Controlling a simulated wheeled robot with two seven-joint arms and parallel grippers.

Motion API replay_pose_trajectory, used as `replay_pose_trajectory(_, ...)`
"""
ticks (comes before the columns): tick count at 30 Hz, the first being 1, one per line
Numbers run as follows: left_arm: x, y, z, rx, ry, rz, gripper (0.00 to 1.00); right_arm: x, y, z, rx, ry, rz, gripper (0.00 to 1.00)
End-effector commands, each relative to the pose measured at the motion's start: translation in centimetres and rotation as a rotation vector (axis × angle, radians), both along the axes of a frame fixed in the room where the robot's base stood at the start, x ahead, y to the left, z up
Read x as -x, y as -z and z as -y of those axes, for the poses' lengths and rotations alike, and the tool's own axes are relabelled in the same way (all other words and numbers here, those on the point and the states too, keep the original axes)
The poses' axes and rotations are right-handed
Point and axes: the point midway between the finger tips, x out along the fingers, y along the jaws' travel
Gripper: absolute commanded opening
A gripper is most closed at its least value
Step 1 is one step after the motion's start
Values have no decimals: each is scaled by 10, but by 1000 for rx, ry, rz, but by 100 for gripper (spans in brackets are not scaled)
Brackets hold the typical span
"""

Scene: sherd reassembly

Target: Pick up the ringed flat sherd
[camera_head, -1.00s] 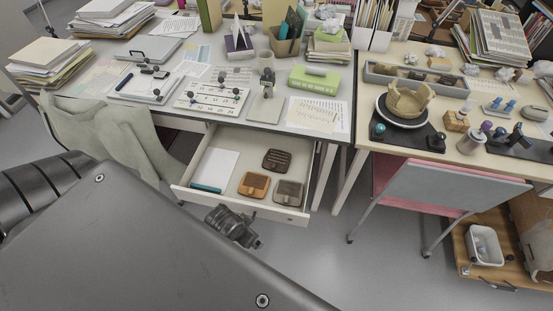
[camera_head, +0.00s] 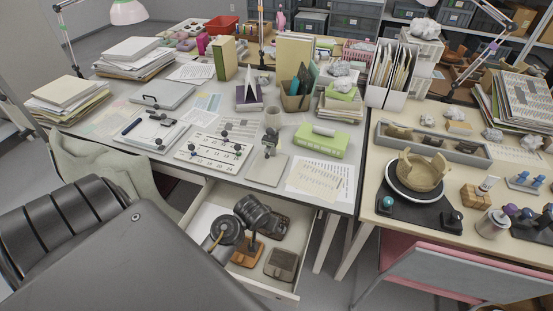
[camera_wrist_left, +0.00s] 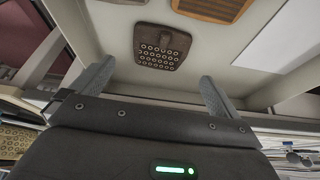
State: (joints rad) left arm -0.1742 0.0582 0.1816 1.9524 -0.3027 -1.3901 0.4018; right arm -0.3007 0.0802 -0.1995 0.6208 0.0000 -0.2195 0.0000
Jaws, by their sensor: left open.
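The ringed flat sherd (camera_wrist_left: 162,47) is a dark grey-brown rounded square with rows of small rings. It lies flat in the open drawer and shows ahead of my left gripper (camera_wrist_left: 155,95), between the lines of its two fingers. The gripper is open and empty, apart from the sherd. In the head view the sherd (camera_head: 281,264) lies near the drawer's front right corner, and my left wrist hangs over the drawer to its upper left. My left fingertips are hard to make out there. My right gripper is not in view.
The drawer (camera_head: 297,215) also holds an orange-brown sherd (camera_head: 247,253), a dark sherd (camera_head: 277,230) partly hidden by my wrist, and a white sheet (camera_wrist_left: 285,42). The desk above (camera_head: 240,177) is cluttered. A pink-and-grey chair (camera_head: 450,265) stands at the right.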

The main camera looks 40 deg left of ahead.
Motion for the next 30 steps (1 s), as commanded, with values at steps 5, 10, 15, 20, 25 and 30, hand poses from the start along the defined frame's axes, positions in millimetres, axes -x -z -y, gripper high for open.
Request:
replay_pose_trajectory(5, -8, 29, -6, -2, -3, -3, 100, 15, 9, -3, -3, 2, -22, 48)
replay_pose_trajectory(10, -15, 42, -6, -2, -3, -1, 100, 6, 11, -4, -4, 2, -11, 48)
replay_pose_trajectory(15, -16, 45, -6, -1, -3, 0, 100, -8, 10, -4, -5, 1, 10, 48)
replay_pose_trajectory(20, -22, 64, -7, -3, -1, -4, 100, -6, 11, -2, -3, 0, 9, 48)
replay_pose_trajectory(25, -31, 86, -8, -1, 0, -3, 100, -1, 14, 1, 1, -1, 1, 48)
replay_pose_trajectory(30, -34, 93, -8, -1, -2, -1, 100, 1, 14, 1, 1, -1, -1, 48)
